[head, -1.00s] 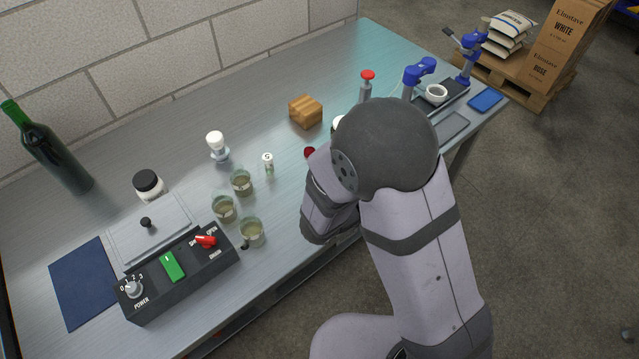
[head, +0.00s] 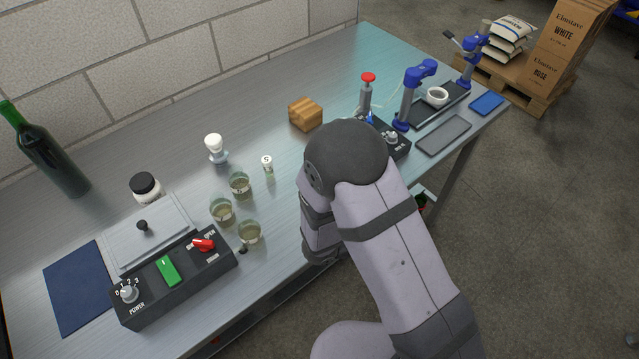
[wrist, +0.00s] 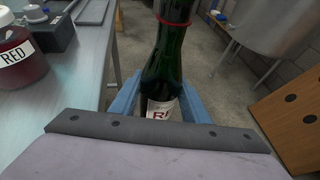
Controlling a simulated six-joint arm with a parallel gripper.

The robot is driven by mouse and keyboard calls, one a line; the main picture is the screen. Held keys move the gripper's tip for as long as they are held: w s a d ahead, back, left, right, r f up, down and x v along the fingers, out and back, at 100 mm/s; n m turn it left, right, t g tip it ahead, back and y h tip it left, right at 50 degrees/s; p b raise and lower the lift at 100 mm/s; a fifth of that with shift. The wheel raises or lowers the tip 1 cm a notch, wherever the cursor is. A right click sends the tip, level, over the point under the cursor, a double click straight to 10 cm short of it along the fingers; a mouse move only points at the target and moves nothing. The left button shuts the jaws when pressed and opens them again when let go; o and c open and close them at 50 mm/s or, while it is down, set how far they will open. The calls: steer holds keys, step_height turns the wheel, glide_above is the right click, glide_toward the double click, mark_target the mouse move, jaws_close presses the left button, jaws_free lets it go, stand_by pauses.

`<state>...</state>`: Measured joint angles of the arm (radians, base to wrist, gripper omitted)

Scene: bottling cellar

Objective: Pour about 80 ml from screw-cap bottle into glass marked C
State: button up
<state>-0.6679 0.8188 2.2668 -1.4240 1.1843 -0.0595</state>
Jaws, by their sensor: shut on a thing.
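In the wrist view a green glass bottle (wrist: 163,65) with a red ring on its neck and a white label stands between the blue jaws of my gripper (wrist: 160,100). The jaws are shut on it, and its top is outside the picture. In the head view my arm hides the gripper; a small dark green and red part, probably this bottle (head: 421,201), shows past the table's front edge. Three glasses with pale contents stand on the table: a back one (head: 240,184), a left one (head: 222,211) and a front one (head: 249,232). I cannot read which is marked C.
A switch box (head: 172,285) stands left of the glasses, with a small dark knob (head: 243,250) by the front glass. A tall green bottle (head: 45,155), white-stoppered piece (head: 215,148), small white vial (head: 267,164) and wood block (head: 305,114) stand behind. A jar labelled RED (wrist: 18,60) is left of my gripper.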

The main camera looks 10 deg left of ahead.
steer(key=s+d+r+m+g+h+p, duration=0.1)
steer(key=s+d+r+m+g, duration=0.3)
steer(key=s+m+g, duration=0.6)
steer(key=s+a+m+g+y+p, duration=0.1)
steer(key=a+m+g+y, duration=0.65)
steer(key=m+g, duration=0.3)
steer(key=w+a+r+m+t+y+p, duration=0.1)
steer(key=w+a+r+m+t+y, duration=0.2)
steer(key=w, duration=0.7)
steer(key=w+a+r+m+t+y+p, duration=0.2)
steer(key=w+a+r+m+y, duration=0.5)
steer(key=w+r+m+y, duration=0.4)
steer(key=shift+a+m+t+y, duration=0.4)
steer(key=shift+m+t+y, duration=0.35)
steer(key=shift+y, duration=0.5)
steer(key=w+a+f+m+t, duration=0.1)
steer(key=w+a+f+m+t+y+p, duration=0.1)
steer(key=w, duration=0.1)
steer(key=shift+a+f, duration=0.2)
steer(key=shift+f, duration=0.05)
steer(key=w+a+f+m+t+p, duration=0.1)
steer(key=a+f+m+t, duration=0.1)
steer(key=f, duration=0.3)
steer(key=shift+a+y, duration=0.4)
steer(key=shift+a, duration=0.25)
steer(key=shift+w+a+f+t, duration=0.15)
steer(key=shift+a+f+t, duration=0.2)
steer(key=shift+f, duration=0.35)
